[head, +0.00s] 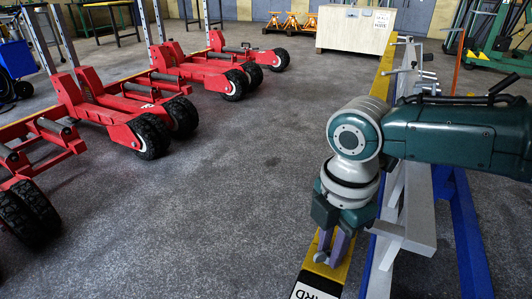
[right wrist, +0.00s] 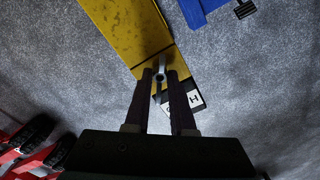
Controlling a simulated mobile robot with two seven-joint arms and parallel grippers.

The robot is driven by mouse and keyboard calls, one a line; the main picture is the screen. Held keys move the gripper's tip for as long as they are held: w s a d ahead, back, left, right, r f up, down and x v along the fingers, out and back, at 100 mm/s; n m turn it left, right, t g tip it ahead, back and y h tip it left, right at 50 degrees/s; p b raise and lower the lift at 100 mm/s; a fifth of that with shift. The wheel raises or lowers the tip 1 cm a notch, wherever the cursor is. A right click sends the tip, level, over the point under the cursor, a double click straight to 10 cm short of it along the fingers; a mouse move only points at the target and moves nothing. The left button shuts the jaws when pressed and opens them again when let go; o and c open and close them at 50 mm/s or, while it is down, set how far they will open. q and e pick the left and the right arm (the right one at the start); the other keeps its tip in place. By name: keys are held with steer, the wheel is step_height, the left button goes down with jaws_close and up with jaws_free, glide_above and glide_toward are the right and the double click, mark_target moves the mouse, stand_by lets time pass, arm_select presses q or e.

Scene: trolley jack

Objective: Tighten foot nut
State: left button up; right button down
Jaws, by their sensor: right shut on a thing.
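My right gripper (head: 332,252) reaches down from the right side of the head view to the yellow beam. In the right wrist view its two dark fingers (right wrist: 162,82) are shut on a small grey metal part with a round end, which I take to be the foot nut (right wrist: 160,76). The part sits at the edge of the yellow beam (right wrist: 122,28). In the head view the fingers and wrist hide most of it. How tight it is cannot be told. My left gripper is not in view.
A white frame (head: 418,205) and blue legs (head: 468,235) stand right of the yellow beam. Red wheeled jacks (head: 110,110) line the left. A pale wooden crate (head: 355,30) stands at the back. The grey floor between is clear.

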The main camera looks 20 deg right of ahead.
steer(key=m+p, duration=0.2)
steer(key=m, duration=0.1)
steer(key=shift+a+r+m, duration=0.1)
steer(key=shift+r+m, duration=0.05)
steer(key=shift+m, duration=0.15)
steer(key=m+p, duration=0.1)
steer(key=m, duration=0.2)
steer(key=shift+m, duration=0.3)
steer(key=m+p, duration=0.1)
steer(key=m, duration=0.2)
steer(key=shift+m+p, duration=0.3)
steer(key=shift+m, duration=0.1)
steer(key=m, duration=0.3)
steer(key=shift+m+p, duration=0.3)
steer(key=shift+p, duration=0.1)
steer(key=m, duration=0.3)
steer(key=shift+m+p, duration=0.3)
steer(key=m, duration=0.3)
steer(key=shift+m, duration=0.3)
steer(key=m, duration=0.3)
steer(key=shift+p, duration=0.3)
steer(key=shift+m, duration=1.9)
